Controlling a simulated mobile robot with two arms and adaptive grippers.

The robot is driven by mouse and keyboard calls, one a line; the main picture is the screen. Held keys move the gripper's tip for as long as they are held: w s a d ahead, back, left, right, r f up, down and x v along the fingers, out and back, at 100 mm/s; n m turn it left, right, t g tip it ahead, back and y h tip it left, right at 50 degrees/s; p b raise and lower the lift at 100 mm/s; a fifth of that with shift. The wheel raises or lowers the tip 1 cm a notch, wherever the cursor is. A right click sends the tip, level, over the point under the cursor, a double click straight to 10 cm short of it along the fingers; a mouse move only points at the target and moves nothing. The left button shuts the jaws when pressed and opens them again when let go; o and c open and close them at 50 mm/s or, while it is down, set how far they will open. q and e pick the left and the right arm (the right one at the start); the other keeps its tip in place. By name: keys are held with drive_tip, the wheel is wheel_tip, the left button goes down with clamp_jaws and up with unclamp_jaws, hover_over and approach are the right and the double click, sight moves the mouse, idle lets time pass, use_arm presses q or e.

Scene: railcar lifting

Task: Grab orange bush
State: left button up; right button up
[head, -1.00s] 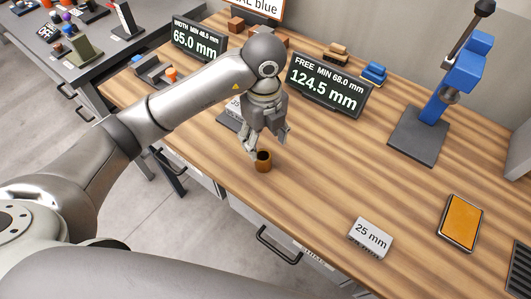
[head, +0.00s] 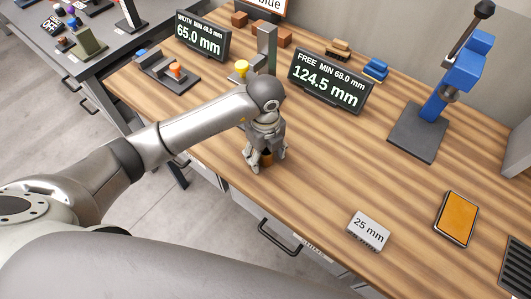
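The orange bush (head: 267,158) is a small brown-orange hollow cylinder standing on the wooden bench near its front edge. My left gripper (head: 266,164) points down over it in the head view, with one finger on each side. The fingers look spread, and their contact with the bush is not clear. The gripper hides the top and much of the bush. My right gripper is not in view.
A grey 25 mm block (head: 368,231) and an orange-topped pad (head: 457,219) lie to the right. A 124.5 mm display (head: 331,82) and a blue press (head: 445,92) stand behind. The bench between the bush and the block is clear.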

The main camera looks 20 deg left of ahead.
use_arm(q)
drive_tip(key=c, duration=1.3)
drive_tip(key=shift+o, duration=0.2)
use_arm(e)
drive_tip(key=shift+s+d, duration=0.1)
use_arm(q)
drive_tip(key=shift+r, duration=0.15)
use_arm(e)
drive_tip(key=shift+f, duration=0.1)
